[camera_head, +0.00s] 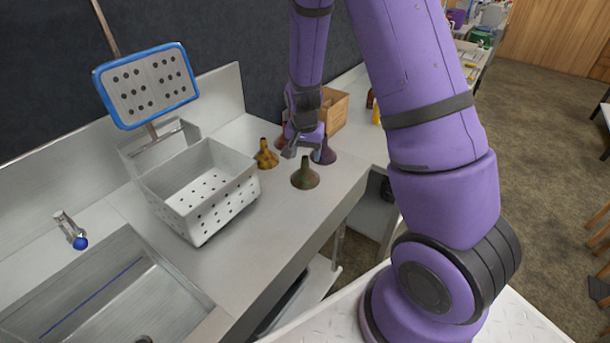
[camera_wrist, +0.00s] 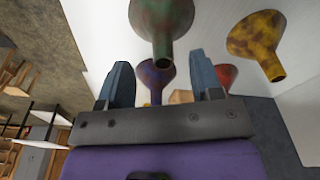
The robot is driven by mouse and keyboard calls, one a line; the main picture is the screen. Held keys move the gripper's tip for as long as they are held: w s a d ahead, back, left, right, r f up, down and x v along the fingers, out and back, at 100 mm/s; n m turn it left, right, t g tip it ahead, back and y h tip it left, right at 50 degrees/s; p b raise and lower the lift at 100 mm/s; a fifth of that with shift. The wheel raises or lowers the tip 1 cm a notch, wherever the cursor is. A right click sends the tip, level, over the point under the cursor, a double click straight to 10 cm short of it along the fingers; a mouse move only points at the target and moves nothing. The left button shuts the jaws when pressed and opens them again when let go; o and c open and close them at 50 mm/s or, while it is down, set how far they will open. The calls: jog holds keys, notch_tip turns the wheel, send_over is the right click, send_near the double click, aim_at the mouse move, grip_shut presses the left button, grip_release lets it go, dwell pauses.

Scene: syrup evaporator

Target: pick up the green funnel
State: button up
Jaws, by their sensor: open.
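The green funnel (camera_head: 305,176) stands spout up on the steel counter near its front edge. In the wrist view the green funnel (camera_wrist: 160,22) is at the top centre, beyond the fingertips and lined up roughly between them. My gripper (camera_head: 301,152) is just behind the green funnel in the head view, pointing down. In the wrist view my gripper (camera_wrist: 162,75) has its fingers apart, with no funnel seen held between them.
A yellow funnel (camera_head: 265,155) stands left of the green one, and a purple-blue funnel (camera_head: 326,154) right and behind. A red funnel (camera_wrist: 227,75) is partly hidden. A white perforated basket (camera_head: 205,195) stands left, a wooden box (camera_head: 333,110) behind. The counter (camera_head: 250,240) in front is clear.

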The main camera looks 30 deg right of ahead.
aim_at(305, 158)
jog(key=f, duration=0.4)
jog(key=shift+w+d+f, duration=0.15)
jog(key=shift+w+f, duration=0.25)
jog(key=c, duration=0.9)
